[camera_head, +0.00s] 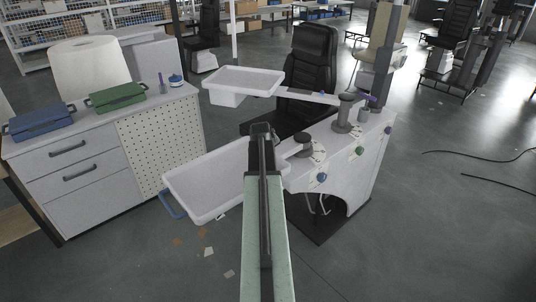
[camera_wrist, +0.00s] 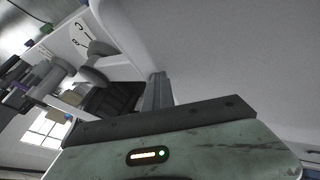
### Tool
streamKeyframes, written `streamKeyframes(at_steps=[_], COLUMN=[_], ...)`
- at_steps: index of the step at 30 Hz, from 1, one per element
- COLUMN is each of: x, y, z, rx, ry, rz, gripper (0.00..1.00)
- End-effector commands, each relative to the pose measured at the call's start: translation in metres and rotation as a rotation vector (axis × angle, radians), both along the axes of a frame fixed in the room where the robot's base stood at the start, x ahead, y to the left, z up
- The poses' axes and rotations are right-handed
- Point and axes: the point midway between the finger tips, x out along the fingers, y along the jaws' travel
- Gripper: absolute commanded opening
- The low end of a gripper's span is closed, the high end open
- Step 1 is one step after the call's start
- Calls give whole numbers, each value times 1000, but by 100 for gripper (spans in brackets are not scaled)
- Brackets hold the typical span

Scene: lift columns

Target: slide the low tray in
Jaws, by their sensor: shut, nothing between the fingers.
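The low tray (camera_head: 205,207) is a long white shallow tray in the head view, standing out to the left of the white workstation (camera_head: 352,165). A blue handle (camera_head: 171,204) is on its left end. Its right end is partly hidden by my arm. My gripper (camera_head: 262,128) is shut and empty, and in the picture it overlaps the tray's far right corner. I cannot tell whether it touches the tray. In the wrist view my gripper (camera_wrist: 158,92) shows beside a large white surface that fills the right side; I cannot tell which part this is.
A smaller upper tray (camera_head: 243,80) sits higher, behind the low tray. A black chair (camera_head: 312,60) stands behind the workstation. A drawer cabinet (camera_head: 68,170) with a green case (camera_head: 115,97) and a blue case (camera_head: 40,121) stands left. The floor in front is mostly open, with small scraps.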

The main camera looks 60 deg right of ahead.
Motion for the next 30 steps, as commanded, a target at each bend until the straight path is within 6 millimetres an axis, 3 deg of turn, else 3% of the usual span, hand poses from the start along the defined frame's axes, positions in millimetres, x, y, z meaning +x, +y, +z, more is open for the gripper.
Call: streamKeyframes(at_steps=[1,10,17,24,30], x=[-2,8,15,1,-6], y=[-9,2,43,82,100], z=[4,4,3,65,85], rx=[-24,-23,-10,-7,-5], ry=[4,3,4,5,4], rz=[-2,10,11,8,6], gripper=[0,0,0,0,0])
